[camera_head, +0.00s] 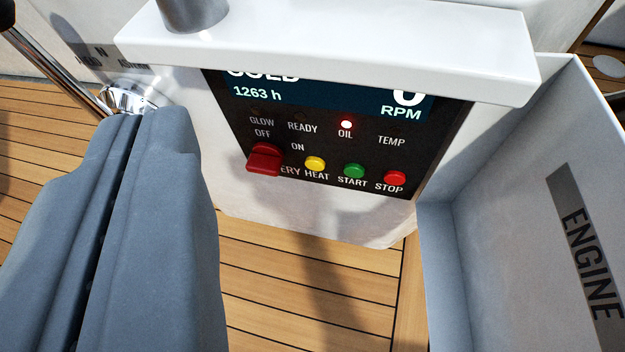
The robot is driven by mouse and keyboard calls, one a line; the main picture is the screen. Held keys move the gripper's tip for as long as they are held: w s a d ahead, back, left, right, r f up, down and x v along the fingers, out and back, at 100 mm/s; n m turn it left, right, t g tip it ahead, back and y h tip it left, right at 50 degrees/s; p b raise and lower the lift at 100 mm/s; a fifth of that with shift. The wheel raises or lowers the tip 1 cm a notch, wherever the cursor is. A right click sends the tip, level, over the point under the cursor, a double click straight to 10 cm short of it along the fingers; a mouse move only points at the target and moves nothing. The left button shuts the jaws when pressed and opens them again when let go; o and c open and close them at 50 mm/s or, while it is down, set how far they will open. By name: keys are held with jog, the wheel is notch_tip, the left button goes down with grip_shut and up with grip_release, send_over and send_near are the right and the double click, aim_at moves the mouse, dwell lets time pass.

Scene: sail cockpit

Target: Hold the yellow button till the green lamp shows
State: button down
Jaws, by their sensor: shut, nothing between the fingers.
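The yellow button (315,163) sits on the black engine panel (330,146), above the HEAT label. My gripper (143,115) is shut and empty, its grey fingers filling the left side of the view. Its tips appear left of the panel and apart from the yellow button. A row of lamps runs above the buttons, labelled GLOW, READY, OIL and TEMP. The OIL lamp (346,124) is lit red. The READY lamp shows no green light. The display (330,97) reads 1263 h and 0 RPM; its top is hidden by the white ledge.
A red switch (265,159) is left of the yellow button. A green START button (354,171) and red STOP button (395,178) are right of it. The white ledge (330,45) overhangs the panel. An open flap marked ENGINE (540,215) stands at right. Teak floor (275,285) lies below.

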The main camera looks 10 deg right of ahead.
aim_at(315, 164)
notch_tip(315, 164, down, 24)
jog(key=w+g, duration=0.1)
jog(key=w, duration=0.1)
jog(key=shift+w+d+f+m+h, duration=0.15)
jog(key=shift+w+m+h, duration=0.2)
jog(key=shift+m+h, duration=0.05)
jog(key=w+d, duration=0.5)
jog(key=w, duration=0.2)
dwell(0.4)
jog(key=shift+w+d, duration=0.2)
dwell(1.8)
jog(key=shift+w+d, duration=0.15)
jog(key=shift+w, duration=0.05)
jog(key=shift+w+d, duration=0.25)
jog(key=shift+w, duration=0.1)
dwell(2.7)
